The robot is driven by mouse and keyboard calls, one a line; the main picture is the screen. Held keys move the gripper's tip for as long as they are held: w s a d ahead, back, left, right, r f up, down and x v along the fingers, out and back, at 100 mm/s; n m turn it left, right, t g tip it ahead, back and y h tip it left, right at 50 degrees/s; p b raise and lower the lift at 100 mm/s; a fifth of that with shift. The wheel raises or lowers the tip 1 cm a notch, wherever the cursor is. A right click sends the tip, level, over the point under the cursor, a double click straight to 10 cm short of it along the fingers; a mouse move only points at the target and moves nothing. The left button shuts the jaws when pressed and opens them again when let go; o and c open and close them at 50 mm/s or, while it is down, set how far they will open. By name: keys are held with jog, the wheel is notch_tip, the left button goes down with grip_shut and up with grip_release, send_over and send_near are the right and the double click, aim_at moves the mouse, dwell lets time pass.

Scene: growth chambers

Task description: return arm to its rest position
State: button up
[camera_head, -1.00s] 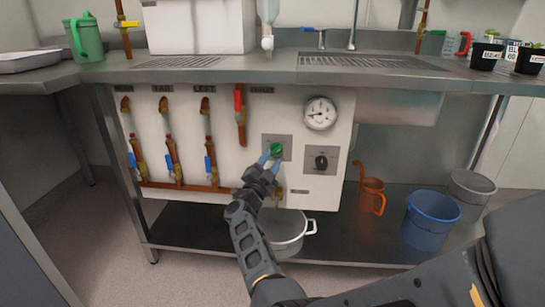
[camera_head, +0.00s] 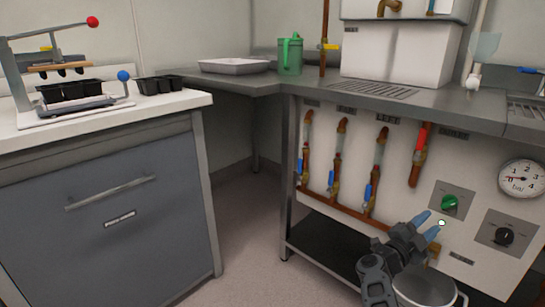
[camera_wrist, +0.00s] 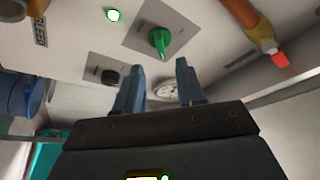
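My gripper (camera_head: 428,226) is in front of the white valve panel, a little below and left of the green knob (camera_head: 450,202). Its two blue fingers are apart, with nothing between them. In the wrist view my gripper (camera_wrist: 158,85) also shows its fingers spread and empty. The green knob (camera_wrist: 159,40) is beyond the fingertips there, clear of them. A small lit green-white indicator (camera_head: 442,223) shows just below the knob, and a black knob (camera_head: 503,236) is to the right.
Copper pipes with blue-handled valves (camera_head: 368,192) line the panel to the left. The steel counter (camera_head: 440,118) overhangs the panel. A grey drawer cabinet (camera_head: 105,215) stands at left, with open floor (camera_head: 240,215) between.

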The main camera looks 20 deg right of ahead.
jog(key=s+a+r+n+t+y, duration=0.2)
jog(key=s+a+n+t+y, duration=0.5)
jog(key=s+a+n+y, duration=0.8)
jog(key=s+a+r+n+t+y, duration=0.3)
jog(key=s+a+n+t+y, duration=0.55)
jog(key=s+a, duration=1.35)
notch_tip(320, 180, up, 26)
jog(key=a+n+g+h+p, duration=0.2)
jog(key=a+n+g+p, duration=0.1)
jog(key=p, duration=2.2)
jog(key=shift+w+h, duration=0.35)
jog(key=shift+w, duration=0.05)
